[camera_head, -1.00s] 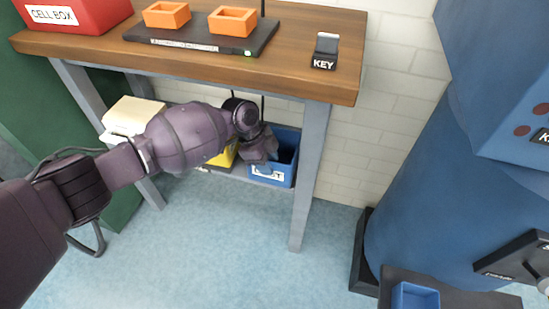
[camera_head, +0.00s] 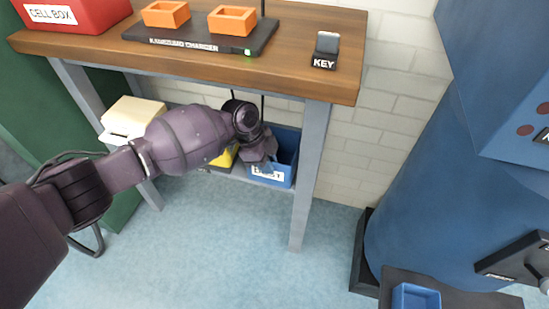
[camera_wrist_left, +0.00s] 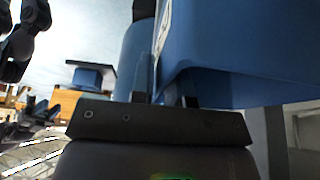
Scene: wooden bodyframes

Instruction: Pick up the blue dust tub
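The blue dust tub (camera_head: 286,160) stands on the low shelf under the workbench, its white label facing out and partly covered. My left gripper (camera_head: 268,156) reaches in at the tub's left front side and hides part of it. In the left wrist view, the tub (camera_wrist_left: 240,75) fills the upper right, very close. The fingers of my left gripper (camera_wrist_left: 165,98) show with a gap between them, at the tub's wall near its label. One finger is mostly hidden behind the tub. Whether they press on the wall cannot be seen. My right gripper is not recognisable in either view.
A yellow tub (camera_head: 226,157) sits just left of the gripper. The workbench top (camera_head: 290,75) overhangs the shelf, and a grey leg (camera_head: 309,175) stands right of the tub. A large blue machine (camera_head: 430,190) stands at right. The floor in front is clear.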

